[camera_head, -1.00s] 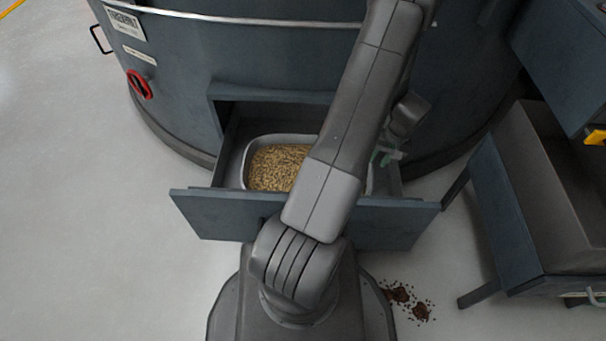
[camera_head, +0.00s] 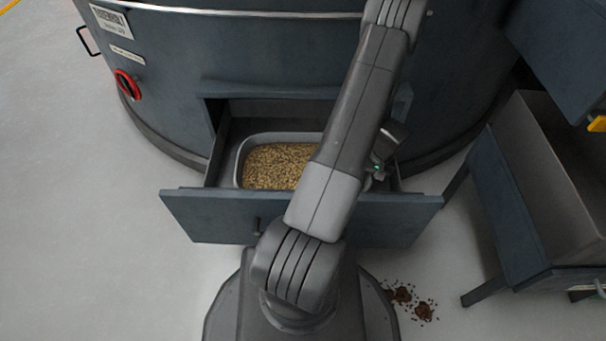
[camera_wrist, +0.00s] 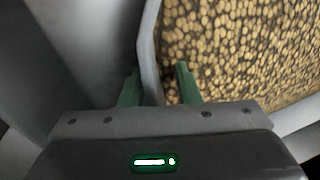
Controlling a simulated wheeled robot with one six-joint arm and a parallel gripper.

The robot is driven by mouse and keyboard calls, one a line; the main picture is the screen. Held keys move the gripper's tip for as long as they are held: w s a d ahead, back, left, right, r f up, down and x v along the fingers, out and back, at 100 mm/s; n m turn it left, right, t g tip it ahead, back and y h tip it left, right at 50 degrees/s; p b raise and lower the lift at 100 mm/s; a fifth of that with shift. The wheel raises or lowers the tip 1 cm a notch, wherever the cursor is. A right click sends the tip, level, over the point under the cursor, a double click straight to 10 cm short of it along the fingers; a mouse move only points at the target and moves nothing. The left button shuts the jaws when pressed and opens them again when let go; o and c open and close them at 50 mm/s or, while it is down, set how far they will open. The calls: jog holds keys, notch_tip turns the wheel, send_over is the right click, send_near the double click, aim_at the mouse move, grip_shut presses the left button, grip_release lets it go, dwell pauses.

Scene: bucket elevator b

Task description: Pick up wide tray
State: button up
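The wide tray (camera_head: 241,160) is a light grey tray filled with tan pellets. It sits inside an open drawer (camera_head: 215,217) low in the large blue-grey machine. My arm hides its right part in the head view. In the wrist view, the tray's wall (camera_wrist: 148,55) runs between the two green fingers of my gripper (camera_wrist: 160,82). One finger is outside the wall and the other is on the pellet side. The fingers are apart, with a gap beside the wall. In the head view my gripper is mostly hidden behind my arm, at the tray's right end.
The drawer front and side walls stand close around the tray. A blue-grey stand with a metal bin (camera_head: 550,190) is at the right. Brown spilled bits (camera_head: 410,300) lie on the floor. The floor at left is clear.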

jog(key=shift+r, duration=0.1)
grip_shut()
dwell(1.3)
